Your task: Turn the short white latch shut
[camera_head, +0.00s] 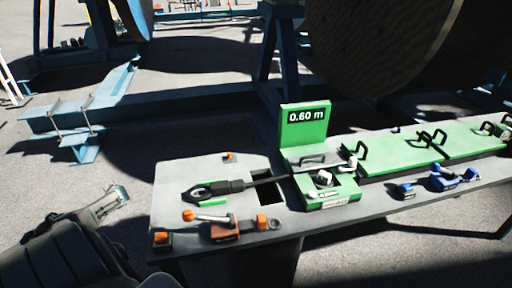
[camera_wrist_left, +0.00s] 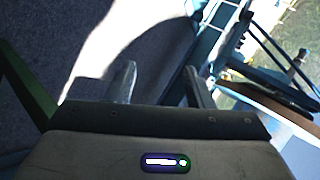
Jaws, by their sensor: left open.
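A short white latch (camera_head: 325,178) sits on the green block (camera_head: 338,200) below the 0.60 m sign. It is small, and I cannot tell its exact angle. A black cable (camera_head: 265,181) with a looped end runs across the grey bench to this block. My left gripper (camera_head: 118,194) is open and empty, off the bench's left side, well apart from the latch. Its two fingers stand apart in the left wrist view (camera_wrist_left: 160,88), with nothing between them. My right gripper is not in view.
The grey bench (camera_head: 172,180) carries an orange clamp (camera_head: 240,230) with a white lever at the front left. Blue clamps (camera_head: 448,178) and a long green plate (camera_head: 400,150) lie to the right. A green sign (camera_head: 304,135) stands upright behind the block. A large reel (camera_head: 385,50) stands behind.

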